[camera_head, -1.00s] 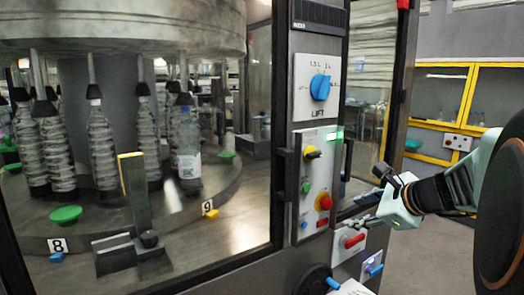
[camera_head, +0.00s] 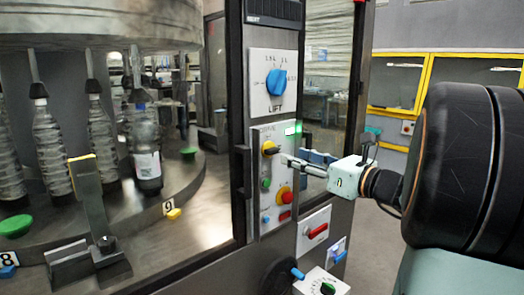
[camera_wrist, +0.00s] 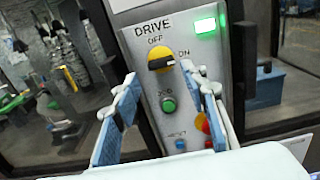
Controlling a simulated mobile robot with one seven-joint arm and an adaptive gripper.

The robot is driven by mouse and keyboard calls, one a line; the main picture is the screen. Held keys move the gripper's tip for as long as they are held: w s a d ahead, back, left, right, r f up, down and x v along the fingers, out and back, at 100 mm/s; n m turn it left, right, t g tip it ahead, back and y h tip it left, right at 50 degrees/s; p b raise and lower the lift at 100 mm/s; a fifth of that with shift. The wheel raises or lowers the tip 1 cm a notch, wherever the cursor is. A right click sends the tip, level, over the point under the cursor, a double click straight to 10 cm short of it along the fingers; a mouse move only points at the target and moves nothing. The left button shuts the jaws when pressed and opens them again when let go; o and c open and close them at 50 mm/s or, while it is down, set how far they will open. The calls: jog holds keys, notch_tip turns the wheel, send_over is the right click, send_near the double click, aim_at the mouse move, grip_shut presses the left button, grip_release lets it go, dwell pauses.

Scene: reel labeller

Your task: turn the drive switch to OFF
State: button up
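The drive switch is a yellow round knob with a black handle (camera_wrist: 161,59) at the top of the grey DRIVE panel (camera_wrist: 195,60). In the wrist view its handle lies nearly level, toward the ON mark; OFF is printed above. In the head view the drive switch (camera_head: 270,147) shows just left of my fingers. My gripper (camera_wrist: 160,74) is open, with its blue-padded fingers on either side below the knob and nothing between them. In the head view my gripper (camera_head: 292,157) is close in front of the panel; I cannot tell whether it touches.
A lit green lamp (camera_wrist: 205,25) is right of the switch. A green button (camera_wrist: 168,104) and a red-yellow button (camera_head: 284,194) sit below. The blue LIFT knob (camera_head: 276,82) is above the panel, a red switch (camera_head: 317,231) below. A door handle (camera_head: 242,175) stands at left.

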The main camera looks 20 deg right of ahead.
aim_at(276, 150)
jog(key=x, duration=0.8)
jog(key=shift+f, duration=0.1)
jog(key=shift+c, duration=0.3)
jog(key=c, duration=0.8)
